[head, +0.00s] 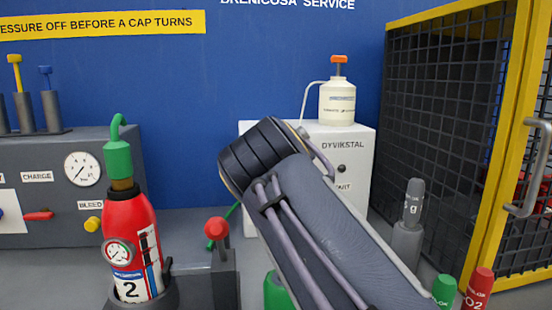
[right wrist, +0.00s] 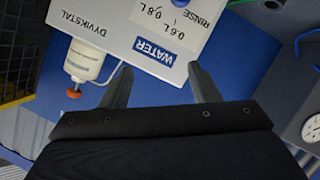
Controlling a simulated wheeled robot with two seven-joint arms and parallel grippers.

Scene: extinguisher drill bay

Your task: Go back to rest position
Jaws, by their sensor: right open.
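My right arm rises from the lower right of the head view to the middle. Its gripper is hidden there behind the dark wrist. In the right wrist view my right gripper (right wrist: 158,68) is open, its two dark fingers apart with nothing between them. Beyond the fingers is the white Dyvikstal cabinet (right wrist: 155,22) with its blue WATER label. It also shows in the head view (head: 350,165), partly behind my arm. My left gripper is not in either view.
A red extinguisher (head: 131,225) with green top stands at left before the grey charge panel (head: 40,165). A red-knobbed post (head: 224,275) is left of my arm. A yellow-framed mesh cage (head: 490,180) stands right. A white orange-capped bottle (head: 337,103) tops the cabinet.

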